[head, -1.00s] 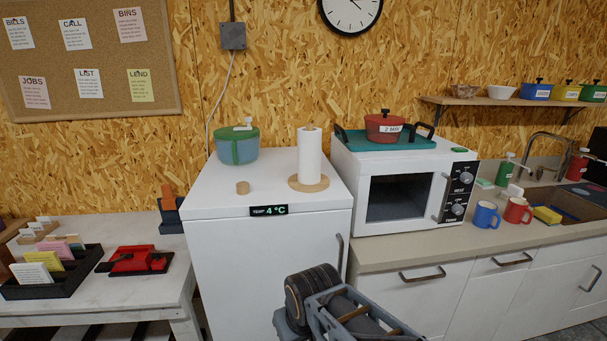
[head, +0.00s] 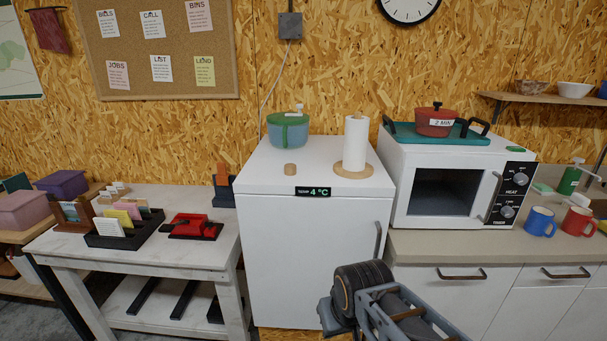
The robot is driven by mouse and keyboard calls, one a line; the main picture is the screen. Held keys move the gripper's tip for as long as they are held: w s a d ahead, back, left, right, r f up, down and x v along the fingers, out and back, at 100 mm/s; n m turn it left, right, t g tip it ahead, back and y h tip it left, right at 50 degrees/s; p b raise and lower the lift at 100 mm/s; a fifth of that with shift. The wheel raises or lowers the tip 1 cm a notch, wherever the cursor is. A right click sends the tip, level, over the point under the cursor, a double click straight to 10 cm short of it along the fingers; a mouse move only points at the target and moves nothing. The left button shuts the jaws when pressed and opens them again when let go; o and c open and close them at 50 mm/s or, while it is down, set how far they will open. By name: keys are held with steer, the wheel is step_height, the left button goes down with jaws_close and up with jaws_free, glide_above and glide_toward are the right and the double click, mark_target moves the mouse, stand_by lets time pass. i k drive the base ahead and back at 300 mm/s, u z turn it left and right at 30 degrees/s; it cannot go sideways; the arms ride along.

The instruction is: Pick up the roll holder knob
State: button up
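A small wooden cylinder (head: 290,169), which looks like the roll holder knob, stands by itself on the white fridge top (head: 262,172), left of the paper roll. The roll holder has a round wooden base (head: 354,169) with a white paper roll (head: 355,142) upright on it. Part of my arm shows at the bottom, in front of the fridge and well below its top. My gripper's fingers are not in the picture. Nothing touches the wooden cylinder.
A blue pot with a green lid (head: 288,130) stands behind the cylinder on the fridge. The white microwave (head: 398,175) stands to the right, with a teal tray (head: 403,135) and red pot (head: 434,121) on top. The fridge top's front left is clear.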

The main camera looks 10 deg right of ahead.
mark_target(290, 169)
steer(key=z, duration=0.45)
steer(key=k, duration=0.2)
steer(key=u, duration=1.3)
steer(key=i, duration=0.75)
steer(key=u, duration=0.05)
